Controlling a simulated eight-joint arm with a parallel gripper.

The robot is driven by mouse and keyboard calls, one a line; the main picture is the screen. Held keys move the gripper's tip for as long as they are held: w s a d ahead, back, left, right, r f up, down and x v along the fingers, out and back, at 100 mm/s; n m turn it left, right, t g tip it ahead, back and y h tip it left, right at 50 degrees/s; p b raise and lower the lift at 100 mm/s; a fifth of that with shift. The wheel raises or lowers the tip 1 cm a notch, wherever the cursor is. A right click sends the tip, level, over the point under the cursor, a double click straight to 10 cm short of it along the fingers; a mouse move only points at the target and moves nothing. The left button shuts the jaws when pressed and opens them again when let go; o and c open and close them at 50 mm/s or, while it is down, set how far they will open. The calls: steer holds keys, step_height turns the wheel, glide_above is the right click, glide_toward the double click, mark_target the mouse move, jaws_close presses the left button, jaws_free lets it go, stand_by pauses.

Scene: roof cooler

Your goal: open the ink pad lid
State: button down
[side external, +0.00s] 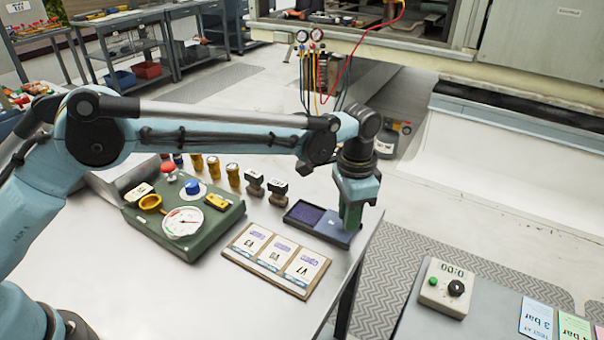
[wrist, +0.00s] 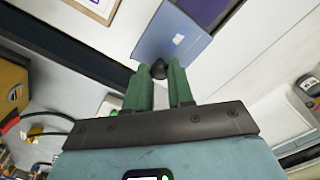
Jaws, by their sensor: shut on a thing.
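The ink pad (side external: 304,213) lies near the right edge of the grey table, its dark purple surface bare on the left side. Its blue lid (side external: 327,231) covers the right part, beneath my gripper (side external: 350,222). In the wrist view the blue lid (wrist: 180,32) bears a small white mark and a round black knob (wrist: 158,69), and a strip of purple pad (wrist: 205,8) shows beyond it. My gripper (wrist: 160,74) has its green fingers shut on the knob. The fingers hide part of the lid in the side view.
A board with three cards (side external: 276,260) lies in front of the pad. Two dark stamps (side external: 277,191) and several yellow-brown bottles stand behind left. A green gauge box (side external: 183,217) is left. A timer box (side external: 447,287) sits on another surface at right.

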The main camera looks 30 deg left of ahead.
steer(key=c, duration=1)
jaws_free()
step_height(320, 180, up, 12)
steer(key=shift+r, duration=0.1)
steer(key=shift+a, duration=0.1)
steer(key=s+a+r+n+t, duration=0.2)
steer(key=s+a+r, duration=0.1)
steer(key=a, duration=0.4)
steer(key=s+a+r+n+t, duration=0.1)
steer(key=s+a+r+n, duration=0.15)
steer(key=a, duration=0.45)
steer(key=s+a+f+n+t, duration=0.1)
steer(key=s+a+f, duration=0.1)
steer(key=s+a, duration=0.1)
steer(key=s+a+f+n+t, duration=0.1)
steer(key=s+a+f+n, duration=0.1)
steer(key=s, duration=0.4)
steer(key=s+a+f+n+t, duration=0.1)
steer(key=s+a+f+t, duration=0.1)
steer(key=a, duration=0.4)
steer(key=shift+s+a+f+n, duration=0.15)
steer(key=shift+s+f, duration=0.2)
steer(key=shift+s, duration=0.3)
steer(key=shift+s+a+f+n, duration=0.1)
steer(key=shift+s+f, duration=0.2)
steer(key=shift+s, duration=0.35)
